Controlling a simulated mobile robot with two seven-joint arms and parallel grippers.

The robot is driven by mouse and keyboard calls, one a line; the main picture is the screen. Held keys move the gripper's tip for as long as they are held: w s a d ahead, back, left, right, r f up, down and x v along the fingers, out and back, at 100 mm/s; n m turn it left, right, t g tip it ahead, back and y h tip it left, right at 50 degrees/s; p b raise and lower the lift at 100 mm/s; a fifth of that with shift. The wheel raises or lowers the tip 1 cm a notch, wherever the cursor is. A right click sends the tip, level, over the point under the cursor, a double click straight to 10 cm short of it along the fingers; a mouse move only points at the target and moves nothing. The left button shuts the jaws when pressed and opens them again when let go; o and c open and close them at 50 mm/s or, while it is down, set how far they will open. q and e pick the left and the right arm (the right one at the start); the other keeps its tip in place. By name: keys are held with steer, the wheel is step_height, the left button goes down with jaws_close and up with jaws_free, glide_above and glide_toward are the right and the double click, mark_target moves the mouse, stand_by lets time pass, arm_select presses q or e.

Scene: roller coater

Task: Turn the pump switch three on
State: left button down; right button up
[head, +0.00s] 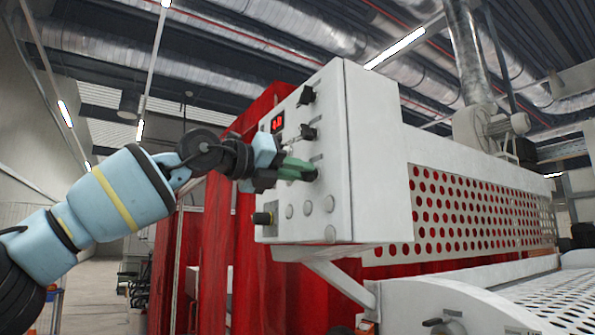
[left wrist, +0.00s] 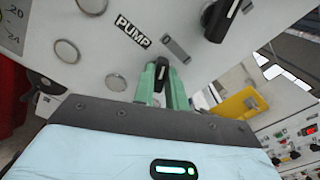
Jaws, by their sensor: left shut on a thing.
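The white control box (head: 375,160) carries a column of black rotary switches on its panel. The upper switch (head: 306,96) and the middle switch (head: 308,133) are free. My left gripper (head: 299,170), with green fingers, reaches the lowest switch of this column. In the left wrist view, the fingers (left wrist: 161,84) are shut around a black knob with a light pointer line, the pump switch (left wrist: 161,68). A "PUMP" label (left wrist: 132,31) is beside it, and another black switch (left wrist: 221,18) is close by. The fingers partly hide the held knob. My right gripper is out of view.
A small red display (head: 277,123) sits on the panel near the upper switches. Several round buttons (head: 308,208) and a black-and-yellow knob (head: 262,218) are below my gripper. A red curtain (head: 227,230) hangs behind, and a perforated guard (head: 475,210) extends right.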

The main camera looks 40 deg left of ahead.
arm_select(q)
steer(key=shift+m, duration=0.3)
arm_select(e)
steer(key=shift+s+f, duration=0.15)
arm_select(q)
steer(key=shift+d+m+b, duration=0.1)
steer(key=shift+m+b, duration=0.65)
steer(key=shift+m, duration=4.85)
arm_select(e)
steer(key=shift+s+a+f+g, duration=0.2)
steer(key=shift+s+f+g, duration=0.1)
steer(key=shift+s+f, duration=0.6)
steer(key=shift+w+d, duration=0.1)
arm_select(q)
steer(key=c, duration=1.4)
jaws_free()
steer(key=shift+c, duration=0.2)
